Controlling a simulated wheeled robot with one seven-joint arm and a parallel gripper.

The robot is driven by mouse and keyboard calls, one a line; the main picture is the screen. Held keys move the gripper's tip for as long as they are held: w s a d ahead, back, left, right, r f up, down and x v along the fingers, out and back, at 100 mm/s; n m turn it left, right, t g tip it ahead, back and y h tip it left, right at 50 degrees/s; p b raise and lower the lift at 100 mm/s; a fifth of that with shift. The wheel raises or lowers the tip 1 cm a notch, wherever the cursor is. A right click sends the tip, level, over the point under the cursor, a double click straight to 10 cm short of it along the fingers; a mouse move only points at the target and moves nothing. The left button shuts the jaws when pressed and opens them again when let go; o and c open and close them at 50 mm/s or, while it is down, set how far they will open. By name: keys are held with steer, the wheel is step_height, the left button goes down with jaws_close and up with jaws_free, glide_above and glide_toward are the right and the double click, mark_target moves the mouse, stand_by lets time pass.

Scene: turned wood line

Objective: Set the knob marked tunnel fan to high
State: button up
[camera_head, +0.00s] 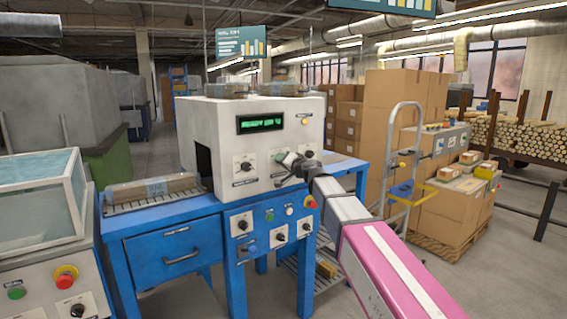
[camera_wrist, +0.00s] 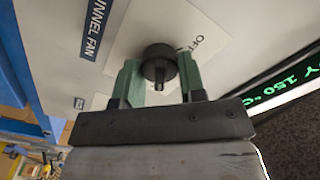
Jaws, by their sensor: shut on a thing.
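The tunnel fan knob (camera_wrist: 158,52) is black and round, on a pale plate beside a blue "TUNNEL FAN" label (camera_wrist: 95,28). In the head view my gripper (camera_head: 288,160) is at the front of the white machine (camera_head: 212,130), and the gripped knob is largely hidden there.
Another knob (camera_head: 245,167) is to the left, below the green display (camera_head: 262,122). Lower on the blue bench (camera_head: 172,235) are more knobs and a red button (camera_head: 310,202). A packed tray sits on rollers (camera_head: 150,204).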

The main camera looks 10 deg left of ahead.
stand_by(0.4)
steer(key=o, duration=0.9)
steer(key=v, duration=1)
steer(key=shift+s+d, duration=0.25)
steer(key=shift+s, duration=0.1)
